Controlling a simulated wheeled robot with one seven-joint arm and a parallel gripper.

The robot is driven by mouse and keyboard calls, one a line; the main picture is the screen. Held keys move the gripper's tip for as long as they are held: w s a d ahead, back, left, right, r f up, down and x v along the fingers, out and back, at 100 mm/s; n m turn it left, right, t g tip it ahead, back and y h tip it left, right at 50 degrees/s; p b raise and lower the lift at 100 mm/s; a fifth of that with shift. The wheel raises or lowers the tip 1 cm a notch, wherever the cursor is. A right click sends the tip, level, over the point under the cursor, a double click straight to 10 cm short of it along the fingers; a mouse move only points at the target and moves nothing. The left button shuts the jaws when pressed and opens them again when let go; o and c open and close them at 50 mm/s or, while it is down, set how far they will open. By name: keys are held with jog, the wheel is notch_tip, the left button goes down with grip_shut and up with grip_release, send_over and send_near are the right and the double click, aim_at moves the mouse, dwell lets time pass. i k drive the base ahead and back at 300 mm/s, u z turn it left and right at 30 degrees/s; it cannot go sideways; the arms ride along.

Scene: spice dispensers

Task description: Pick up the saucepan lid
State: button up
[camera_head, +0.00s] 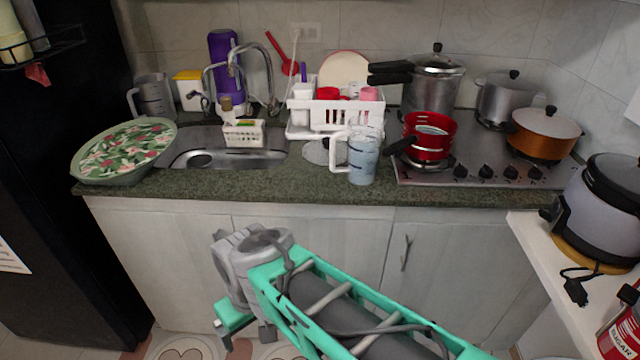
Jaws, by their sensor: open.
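A flat grey disc (320,152), which looks like the saucepan lid, lies on the counter in front of the white dish rack. The clear pitcher (362,160) hides part of its right side. A red saucepan (430,141) with a dark handle stands on the front left of the stove, with no lid on top. My gripper (246,335) is low in front of the cabinet doors, below the counter and well apart from the disc. It points down and is open, and nothing shows between its fingers.
The green counter (300,184) has a sink (215,159) in the middle and a floral tray (125,150) at left. A pressure cooker (432,85), a lidded grey pot (505,98) and an orange lidded pot (543,135) crowd the stove. A rice cooker (600,210) stands at right.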

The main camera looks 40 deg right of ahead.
aim_at(316, 151)
jog(key=z, duration=1.15)
